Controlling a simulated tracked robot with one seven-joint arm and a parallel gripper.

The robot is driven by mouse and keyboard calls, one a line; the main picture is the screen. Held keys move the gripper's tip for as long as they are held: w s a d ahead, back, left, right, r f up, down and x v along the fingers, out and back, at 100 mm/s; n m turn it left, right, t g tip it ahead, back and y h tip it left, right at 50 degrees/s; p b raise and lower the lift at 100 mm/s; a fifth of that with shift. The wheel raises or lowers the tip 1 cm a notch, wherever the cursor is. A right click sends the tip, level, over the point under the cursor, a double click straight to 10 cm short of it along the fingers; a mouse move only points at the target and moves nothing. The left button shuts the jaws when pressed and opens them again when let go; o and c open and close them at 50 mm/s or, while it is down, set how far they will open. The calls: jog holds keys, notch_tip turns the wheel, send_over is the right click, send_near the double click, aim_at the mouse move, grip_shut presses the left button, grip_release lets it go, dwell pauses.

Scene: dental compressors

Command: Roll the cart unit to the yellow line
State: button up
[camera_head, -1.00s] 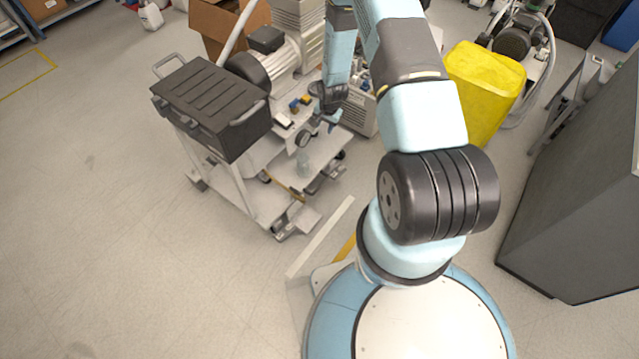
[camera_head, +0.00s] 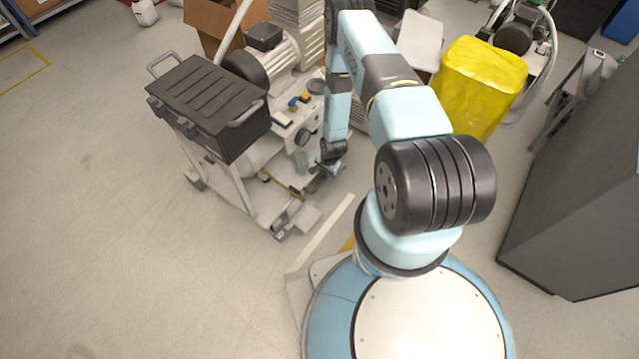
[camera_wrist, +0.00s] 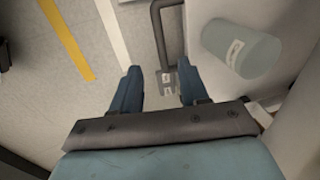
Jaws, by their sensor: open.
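The cart unit (camera_head: 243,190) stands left of centre in the head view, a pale wheeled frame with a black ribbed box on top and a motor and gauges beside it. My gripper (camera_head: 320,187) is lowered at the cart's right side, near its low deck. In the wrist view my gripper (camera_wrist: 158,70) has its blue fingers apart. A dark bent bar (camera_wrist: 157,30) and a small grey slotted piece (camera_wrist: 168,80) show between and beyond them; contact cannot be told. A yellow line (camera_wrist: 66,38) runs on the floor at left. In the head view a yellow strip (camera_head: 348,243) is partly hidden by my base.
A pale cylinder (camera_wrist: 240,48) is close right of my fingers. A yellow bin (camera_head: 482,85) and a grey cabinet (camera_head: 585,190) stand at right. A cardboard box (camera_head: 205,28) is behind the cart. Floor left of the cart is clear; another yellow line (camera_head: 28,80) lies far left.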

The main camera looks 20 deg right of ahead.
aim_at(320, 185)
jog(key=f, duration=0.4)
jog(key=w+a+f, duration=0.1)
jog(key=f, duration=0.7)
jog(key=shift+w+a, duration=0.15)
jog(key=shift+w, duration=0.25)
grip_shut()
